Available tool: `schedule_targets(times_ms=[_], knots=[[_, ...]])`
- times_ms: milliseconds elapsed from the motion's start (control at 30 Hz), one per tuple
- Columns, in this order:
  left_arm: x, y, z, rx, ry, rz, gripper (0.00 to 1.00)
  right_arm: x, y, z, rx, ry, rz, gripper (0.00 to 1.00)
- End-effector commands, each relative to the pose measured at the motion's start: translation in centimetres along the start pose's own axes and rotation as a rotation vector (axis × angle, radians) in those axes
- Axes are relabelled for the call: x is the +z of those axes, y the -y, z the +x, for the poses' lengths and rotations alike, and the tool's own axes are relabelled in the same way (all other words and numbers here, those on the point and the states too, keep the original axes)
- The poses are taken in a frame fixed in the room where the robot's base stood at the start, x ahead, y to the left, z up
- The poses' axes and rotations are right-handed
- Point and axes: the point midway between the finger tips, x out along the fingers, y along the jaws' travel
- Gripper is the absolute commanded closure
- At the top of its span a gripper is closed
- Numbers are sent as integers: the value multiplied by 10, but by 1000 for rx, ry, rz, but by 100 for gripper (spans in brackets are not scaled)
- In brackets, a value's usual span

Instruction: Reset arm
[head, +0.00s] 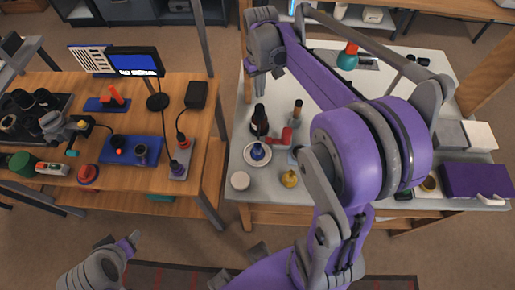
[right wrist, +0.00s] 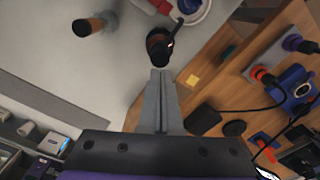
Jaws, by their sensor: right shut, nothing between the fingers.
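My right arm, purple and grey, rises from the bottom centre of the head view and reaches over the pale-topped table (head: 225,195). My right gripper (head: 265,64) is near the table's far left side. In the right wrist view the right gripper (right wrist: 163,75) has its two grey fingers together with nothing between them. A dark bottle (head: 259,120) stands on the table. In the right wrist view its top (right wrist: 158,45) shows just beyond the fingertips; I cannot tell the gap. A grey part of my left arm shows at the head view's lower left, but I make out no left gripper.
Near the dark bottle are a brown-topped bottle (head: 297,108), a red object (head: 286,135), a white dish (head: 248,160) and a yellow object (head: 289,178). A purple box (head: 475,180) lies far right. A cluttered wooden bench (head: 190,100) stands left, across a narrow gap.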

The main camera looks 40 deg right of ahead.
Motion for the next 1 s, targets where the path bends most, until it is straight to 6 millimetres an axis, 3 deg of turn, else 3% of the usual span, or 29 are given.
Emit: schedule_targets(times_ms=[200, 767, 867, 1000], knots=[[-14, 0, -12, 0, -13, 0, 39, -1, 0, -23, 0, -1, 0, 100], [-13, 0, -11, 0, -12, 0, 39, 0, 0, -22, 0, 0, 0, 100], [-13, 0, -11, 0, -12, 0, 39, 5, 6, -23, 3, -13, -7, 100], [-13, 0, -11, 0, -12, 0, 39, 27, 32, -26, 12, -72, -32, 100]])
